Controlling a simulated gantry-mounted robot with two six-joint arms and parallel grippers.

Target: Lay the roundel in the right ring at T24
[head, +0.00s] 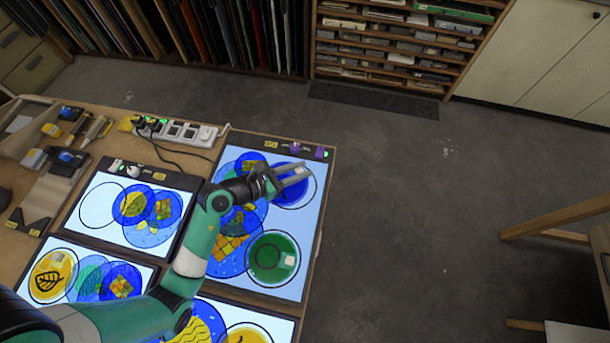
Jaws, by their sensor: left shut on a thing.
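My left gripper (300,173) reaches in over the upper right light panel (313,222), shut on the blue roundel (292,196). The roundel lies over or within the black ring at the panel's upper right; whether it touches the glass I cannot tell. The gripper hides part of it. A green roundel (264,262) with a pale block on it lies in the lower right ring of the same panel. Overlapping blue discs and a yellow patterned piece (230,244) show left of the rings. My right gripper is out of view.
A second lit panel (95,207) has an empty ring at its left and overlapping discs. Another panel at lower left holds a yellow leaf roundel (52,275). A power strip (175,131) with cables and several tools lie behind. Bare floor lies right of the bench.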

